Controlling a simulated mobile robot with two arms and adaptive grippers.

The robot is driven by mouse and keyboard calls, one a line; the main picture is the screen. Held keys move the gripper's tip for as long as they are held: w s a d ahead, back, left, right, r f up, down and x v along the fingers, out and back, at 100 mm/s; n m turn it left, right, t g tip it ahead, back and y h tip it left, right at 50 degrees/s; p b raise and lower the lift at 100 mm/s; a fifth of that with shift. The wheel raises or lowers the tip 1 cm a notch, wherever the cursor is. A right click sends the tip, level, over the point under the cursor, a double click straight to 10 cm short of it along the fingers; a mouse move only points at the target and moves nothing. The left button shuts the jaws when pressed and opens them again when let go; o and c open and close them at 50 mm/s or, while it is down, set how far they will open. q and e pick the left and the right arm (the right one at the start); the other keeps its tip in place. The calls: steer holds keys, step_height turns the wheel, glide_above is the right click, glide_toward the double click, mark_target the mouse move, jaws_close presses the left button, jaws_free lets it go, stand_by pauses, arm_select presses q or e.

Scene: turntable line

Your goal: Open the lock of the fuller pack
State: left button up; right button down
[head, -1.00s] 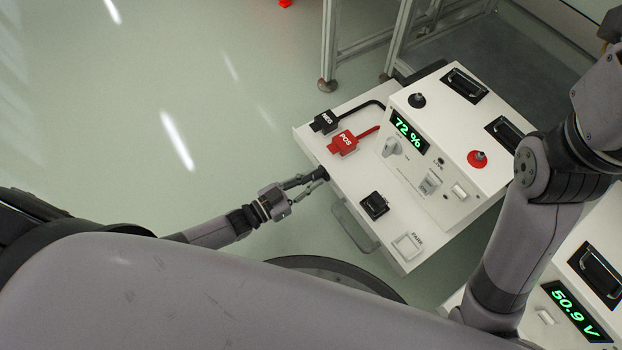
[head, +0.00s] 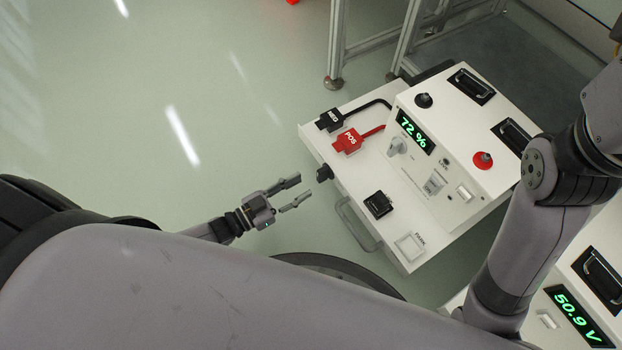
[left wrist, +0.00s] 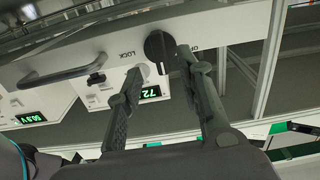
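The white pack (head: 365,205) has a green display (head: 415,131) reading 72 %. A black lock knob (head: 324,173) sits on its drawer-like front; in the left wrist view the knob (left wrist: 158,50) is between an upside-down LOCK label (left wrist: 129,55) and a partly hidden label starting with O. The knob's bar looks roughly upright there; which mark it points to I cannot tell. My left gripper (head: 304,187) is open and empty, a short gap left of and below the knob. Its fingers (left wrist: 160,62) straddle the knob in the wrist view. My right gripper is out of view.
Another pack, with a display (head: 577,314) reading 50.9 V, stands at the lower right, partly behind my right arm. A grey handle (head: 357,224) juts from the first pack's front. Black NEG (head: 330,120) and red POS (head: 348,141) connectors lie on top. Floor at left is clear.

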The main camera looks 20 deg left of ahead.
arm_select(q)
steer(key=v, duration=0.6)
steer(key=shift+s, duration=0.15)
steer(key=shift+r, duration=0.1)
